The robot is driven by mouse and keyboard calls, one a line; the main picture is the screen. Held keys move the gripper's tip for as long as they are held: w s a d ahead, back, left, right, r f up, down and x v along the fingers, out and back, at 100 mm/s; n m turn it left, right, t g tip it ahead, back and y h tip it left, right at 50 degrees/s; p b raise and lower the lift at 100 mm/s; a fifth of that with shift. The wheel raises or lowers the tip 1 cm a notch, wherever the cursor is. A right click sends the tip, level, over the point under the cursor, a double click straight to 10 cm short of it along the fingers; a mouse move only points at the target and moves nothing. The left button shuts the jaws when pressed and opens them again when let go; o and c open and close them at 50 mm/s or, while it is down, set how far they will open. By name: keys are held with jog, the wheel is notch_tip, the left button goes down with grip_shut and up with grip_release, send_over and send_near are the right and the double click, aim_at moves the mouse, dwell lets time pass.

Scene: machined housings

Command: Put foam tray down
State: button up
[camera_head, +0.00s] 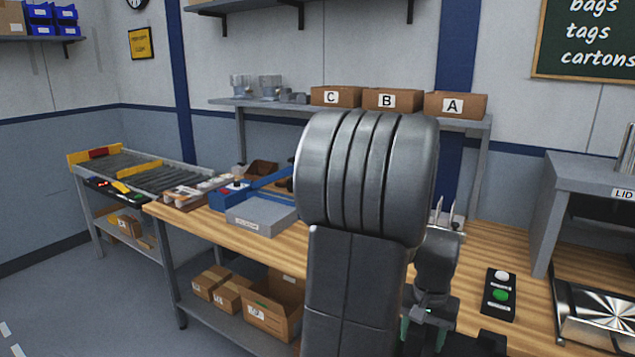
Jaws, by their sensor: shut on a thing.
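My gripper (424,332) is low in the view, right of my large dark arm link, over the wooden bench. Green pads show at its fingers. It is shut on a dark, flat thing, apparently the foam tray (482,344), of which only a black part shows at the bottom edge. My arm and the picture's edge hide the rest. I cannot tell whether the tray touches the bench top.
The wooden bench (500,240) holds a black button panel (499,295) to the right and a shiny metal plate (598,312) beyond it. Boxes A, B and C line the back shelf (290,104).

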jog(key=shift+s+a+f, duration=0.15)
jog(key=shift+a+f, duration=0.05)
jog(key=w+a+f+n, duration=0.3)
jog(key=w+a+f, duration=0.3)
jog(key=a+f, duration=0.3)
jog(key=w+a+f+n, duration=0.2)
jog(key=w+a+f, duration=0.5)
jog(key=a+f, duration=0.3)
jog(key=shift+w+a+f+n, duration=0.2)
jog(key=shift+w+a+n, duration=0.15)
jog(key=shift+a, duration=0.75)
